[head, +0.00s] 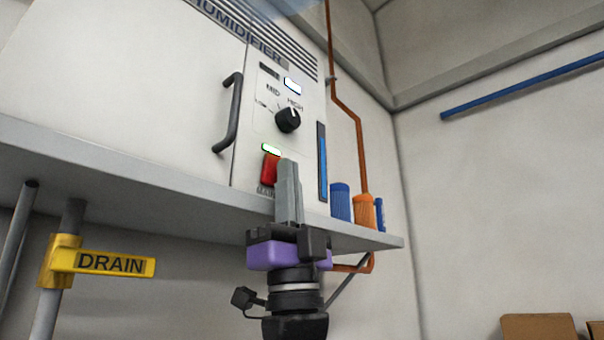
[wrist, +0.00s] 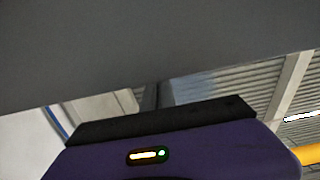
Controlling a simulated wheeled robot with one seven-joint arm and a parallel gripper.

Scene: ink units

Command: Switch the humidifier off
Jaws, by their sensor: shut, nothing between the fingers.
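The humidifier (head: 185,95) is a white cabinet on a grey shelf in the head view. Its red main switch (head: 269,169) sits low on the front panel, with a lit green-edged lamp (head: 271,149) just above it. A black dial (head: 288,120) marked LOW, MID and HIGH is higher up, below a lit white indicator (head: 293,85). My gripper (head: 287,165) is shut and empty, pointing up, with its fingertips just right of the red switch and covering part of its label. I cannot tell whether they touch. The wrist view shows mostly a grey surface and my purple gripper body (wrist: 190,150).
The shelf edge (head: 130,172) runs close beside my gripper. A yellow DRAIN handle (head: 115,264) is at lower left. Free room lies right.

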